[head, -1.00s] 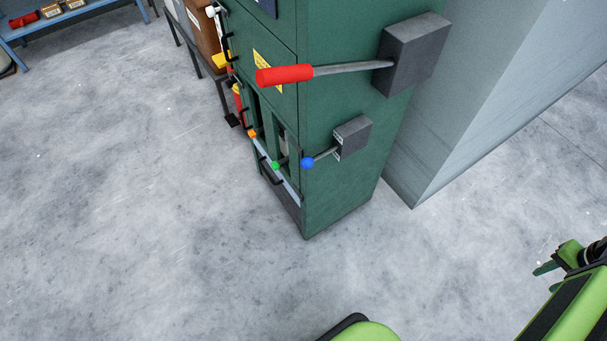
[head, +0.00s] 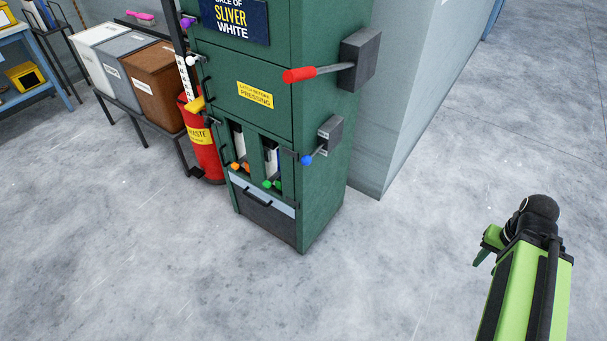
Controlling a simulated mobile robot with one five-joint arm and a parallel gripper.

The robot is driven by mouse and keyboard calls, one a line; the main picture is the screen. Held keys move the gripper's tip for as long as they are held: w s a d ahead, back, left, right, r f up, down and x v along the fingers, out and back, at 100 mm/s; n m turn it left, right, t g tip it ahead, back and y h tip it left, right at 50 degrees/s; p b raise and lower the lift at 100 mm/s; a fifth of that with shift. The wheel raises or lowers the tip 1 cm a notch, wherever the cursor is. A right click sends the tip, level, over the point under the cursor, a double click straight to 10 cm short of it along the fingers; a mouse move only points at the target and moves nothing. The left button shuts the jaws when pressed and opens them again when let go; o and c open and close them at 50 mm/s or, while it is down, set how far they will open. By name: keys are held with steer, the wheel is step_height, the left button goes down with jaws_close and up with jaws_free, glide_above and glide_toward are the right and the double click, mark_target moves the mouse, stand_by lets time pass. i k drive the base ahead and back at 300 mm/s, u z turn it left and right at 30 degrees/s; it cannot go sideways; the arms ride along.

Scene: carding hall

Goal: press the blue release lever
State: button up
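The blue release lever (head: 307,159) is a short grey rod with a blue ball end. It sticks out from a small dark box on the right side of a green cabinet (head: 329,205). A longer lever with a red handle (head: 299,75) sits above it on a bigger dark box. My gripper (head: 484,246) is at the lower right, over the floor, well apart from the cabinet and the lever. Only a green part of it shows beside the arm, so its opening cannot be made out.
Orange (head: 240,166) and green (head: 273,184) knobs are low on the cabinet front. A red waste bin (head: 204,150) and a bench with a brown box (head: 152,85) stand to its left. A grey wall (head: 400,100) is behind right. The floor between is clear.

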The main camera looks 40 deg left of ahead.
mark_target(306, 161)
steer(key=u, duration=1.55)
steer(key=i, duration=1)
steer(key=z, duration=0.05)
steer(key=k, duration=1.3)
steer(key=u, duration=0.55)
steer(key=i, duration=1.05)
steer(key=u, duration=0.45)
